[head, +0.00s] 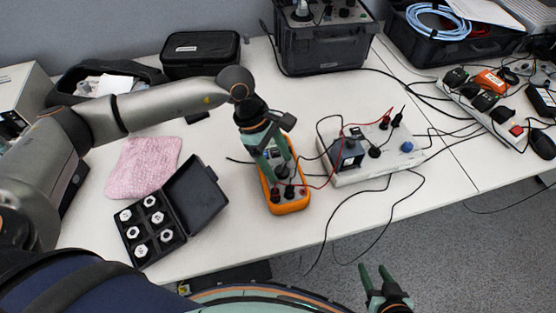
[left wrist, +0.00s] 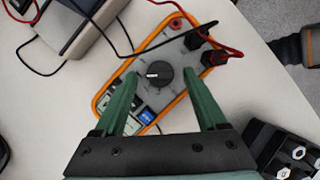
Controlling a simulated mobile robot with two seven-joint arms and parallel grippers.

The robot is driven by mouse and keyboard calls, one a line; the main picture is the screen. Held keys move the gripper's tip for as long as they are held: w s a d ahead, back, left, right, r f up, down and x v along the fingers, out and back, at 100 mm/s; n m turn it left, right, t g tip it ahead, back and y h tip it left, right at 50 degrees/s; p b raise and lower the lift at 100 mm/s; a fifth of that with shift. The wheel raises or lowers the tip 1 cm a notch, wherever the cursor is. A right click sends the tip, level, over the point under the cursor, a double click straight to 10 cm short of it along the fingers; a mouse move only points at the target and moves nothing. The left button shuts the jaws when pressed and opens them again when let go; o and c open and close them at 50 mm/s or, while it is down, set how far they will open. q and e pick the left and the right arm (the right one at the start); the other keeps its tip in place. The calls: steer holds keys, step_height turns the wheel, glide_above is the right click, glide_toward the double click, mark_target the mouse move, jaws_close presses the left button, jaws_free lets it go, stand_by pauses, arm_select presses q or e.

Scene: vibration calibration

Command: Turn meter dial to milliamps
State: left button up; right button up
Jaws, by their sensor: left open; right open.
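The orange multimeter (head: 285,204) lies on the white table in the head view, with red and black leads plugged into it. In the left wrist view the same meter (left wrist: 101,100) shows its round black dial (left wrist: 157,74) with a white pointer mark. My left gripper (head: 278,172) is above the meter in the head view. In the left wrist view its two green fingers (left wrist: 160,85) are open, one on each side of the dial, with nothing between them but the dial below. I cannot tell whether they touch it. My right gripper (head: 375,277) is open and empty, beyond the table's front edge.
A grey-white instrument box (head: 345,180) with cables stands right of the meter. An open black case (head: 195,200) with several metal nuts and a pink cloth (head: 143,167) lie to the left. A power strip (head: 485,107) is at the right. Loose cables cross the front edge.

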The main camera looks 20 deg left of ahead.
arm_select(q)
steer(key=v, duration=1.2)
steer(key=shift+r, duration=0.25)
steer(key=shift+f, duration=0.1)
